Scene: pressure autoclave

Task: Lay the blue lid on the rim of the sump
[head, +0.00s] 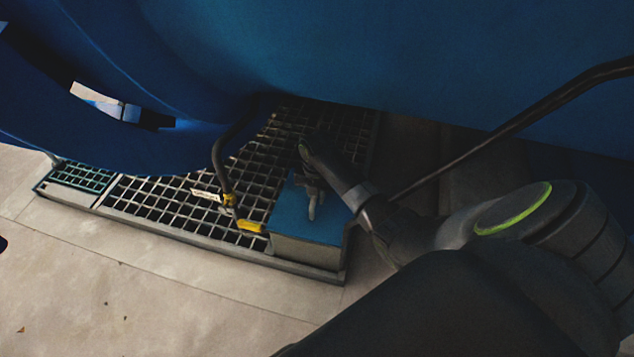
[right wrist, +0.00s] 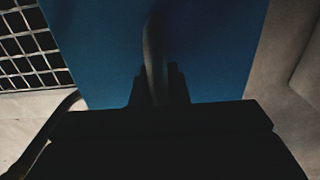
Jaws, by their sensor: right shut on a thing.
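The blue lid (head: 290,215) is a flat panel with an upright handle, at the right end of the floor grating. It appears level over the grey box-shaped sump (head: 305,253); whether it touches the rim all round I cannot tell. My right gripper (head: 312,190) is above the lid, shut on its handle. In the right wrist view the handle (right wrist: 155,60) stands between the dark fingers, with the blue lid (right wrist: 210,50) filling the middle behind. The arm and gripper hide the lid's right and far parts. My left gripper is not in view.
Dark metal grating (head: 160,205) runs left of the sump. A bent pipe with a yellow-handled valve (head: 250,226) and a white tag stands close left of the lid. The large blue vessel (head: 330,50) overhangs behind. Pale floor (head: 130,290) in front is clear.

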